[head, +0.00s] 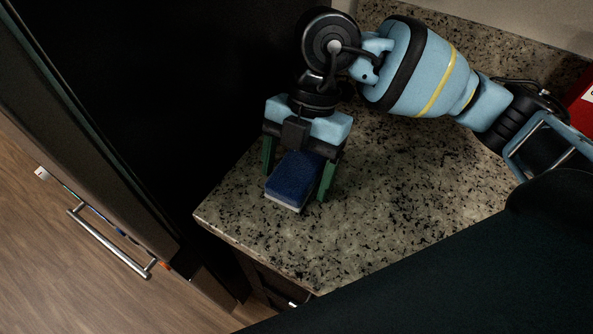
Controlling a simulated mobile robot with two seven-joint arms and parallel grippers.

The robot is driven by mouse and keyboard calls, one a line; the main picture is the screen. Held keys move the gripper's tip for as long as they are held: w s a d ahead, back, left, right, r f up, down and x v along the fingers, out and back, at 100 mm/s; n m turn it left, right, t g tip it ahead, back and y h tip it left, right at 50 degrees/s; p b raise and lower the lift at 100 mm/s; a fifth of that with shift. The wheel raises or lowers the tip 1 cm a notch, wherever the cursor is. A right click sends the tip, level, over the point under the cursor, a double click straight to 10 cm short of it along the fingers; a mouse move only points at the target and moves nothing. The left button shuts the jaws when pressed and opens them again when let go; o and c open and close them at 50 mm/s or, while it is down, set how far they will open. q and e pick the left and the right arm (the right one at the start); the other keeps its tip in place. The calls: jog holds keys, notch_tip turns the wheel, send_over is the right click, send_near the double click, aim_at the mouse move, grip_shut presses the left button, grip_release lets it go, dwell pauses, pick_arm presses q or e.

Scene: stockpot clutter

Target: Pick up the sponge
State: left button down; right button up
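The sponge (293,178) is a dark blue block with a pale underside. It is at the left part of the speckled stone counter (400,200), near its front edge. My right gripper (297,185) points down over it with green fingers on either side of the sponge. The fingers look wider apart than the sponge, with a small gap at the left finger. The far end of the sponge is hidden under the gripper's palm. Whether the sponge touches the counter is hard to tell. My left gripper is not in view.
A tall dark appliance or cabinet (150,90) with a metal handle (110,243) stands left of the counter. A red object (582,105) is at the far right edge. The counter to the right of the sponge is clear. Wooden floor (60,270) shows lower left.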

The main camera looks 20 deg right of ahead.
aim_at(292, 178)
jog(key=c, duration=0.9)
jog(key=shift+r, duration=0.3)
notch_tip(292, 178, up, 4)
jog(key=shift+s+f, duration=0.1)
jog(key=shift+f, duration=0.1)
jog(key=s, duration=0.9)
jog(key=s+r, duration=0.1)
jog(key=s, duration=0.3)
jog(key=shift+s, duration=0.3)
jog(key=shift+s+a+r+p, duration=0.1)
jog(key=shift+s+r+p, duration=0.1)
jog(key=shift+s+p, duration=0.7)
jog(key=shift+s+f+p, duration=0.1)
jog(key=shift+s+p, duration=0.1)
jog(key=shift+p, duration=0.4)
